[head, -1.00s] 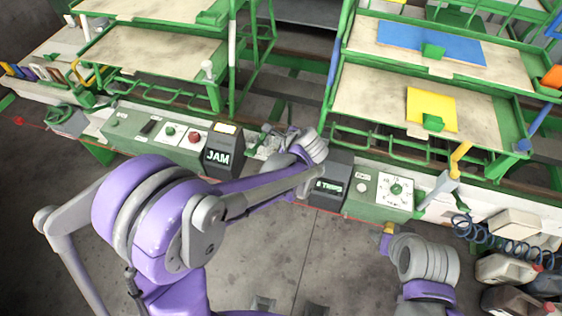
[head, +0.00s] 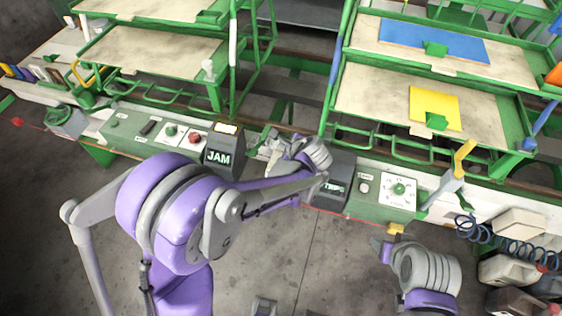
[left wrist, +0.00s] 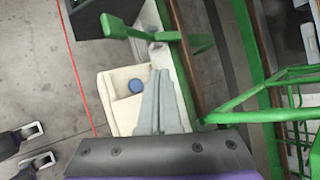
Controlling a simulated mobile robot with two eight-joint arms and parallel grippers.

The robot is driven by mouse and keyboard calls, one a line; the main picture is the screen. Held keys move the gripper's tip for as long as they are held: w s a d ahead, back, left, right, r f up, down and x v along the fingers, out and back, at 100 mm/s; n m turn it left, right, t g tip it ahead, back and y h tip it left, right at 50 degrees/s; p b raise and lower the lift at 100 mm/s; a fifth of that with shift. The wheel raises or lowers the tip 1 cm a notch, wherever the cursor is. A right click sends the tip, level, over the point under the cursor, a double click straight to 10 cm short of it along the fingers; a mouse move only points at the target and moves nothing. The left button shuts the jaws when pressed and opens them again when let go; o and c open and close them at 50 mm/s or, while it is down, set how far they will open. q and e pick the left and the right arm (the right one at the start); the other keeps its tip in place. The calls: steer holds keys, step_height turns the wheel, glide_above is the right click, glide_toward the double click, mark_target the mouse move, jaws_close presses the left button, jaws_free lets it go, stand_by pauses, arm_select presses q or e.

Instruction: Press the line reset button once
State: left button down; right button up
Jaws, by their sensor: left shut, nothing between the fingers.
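A round blue button (left wrist: 135,82) sits on a cream panel (left wrist: 107,88) in the left wrist view; I cannot read any label on it. My left gripper (left wrist: 158,50) is shut and empty, its grey fingers over the panel just right of the button. I cannot tell whether they touch the panel. In the head view the left gripper (head: 268,146) is over the console between the JAM display (head: 222,157) and a second dark display (head: 332,190); the blue button is not visible there. My right gripper (head: 383,247) is low at the right, its fingers unclear.
The console also carries a green button (head: 169,131), a red button (head: 195,138), a pale button (head: 364,187) and a green dial (head: 399,189). Green racks with trays (head: 150,65) stand behind. Floor in front is clear.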

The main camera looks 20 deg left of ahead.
arm_select(q)
step_height(320, 180, down, 5)
steer(key=b, duration=0.2)
steer(key=shift+s+f+b, duration=0.1)
steer(key=shift+f+b, duration=0.1)
steer(key=shift+b, duration=0.15)
steer(key=shift+f, duration=0.25)
arm_select(e)
steer(key=f, duration=0.1)
steer(key=s+f, duration=0.1)
steer(key=f, duration=0.2)
steer(key=shift+s+f, duration=0.3)
stand_by(0.7)
arm_select(q)
steer(key=shift+f+b, duration=0.4)
steer(key=shift+b, duration=0.2)
arm_select(e)
steer(key=shift+s+f, duration=0.1)
steer(key=shift+f, duration=0.4)
arm_select(q)
steer(key=shift+f+b, duration=0.45)
arm_select(e)
steer(key=shift+s+f, duration=0.1)
steer(key=shift+f, duration=0.35)
arm_select(q)
steer(key=shift+r+p, duration=0.5)
steer(key=shift+r, duration=0.4)
arm_select(e)
steer(key=shift+r, duration=0.55)
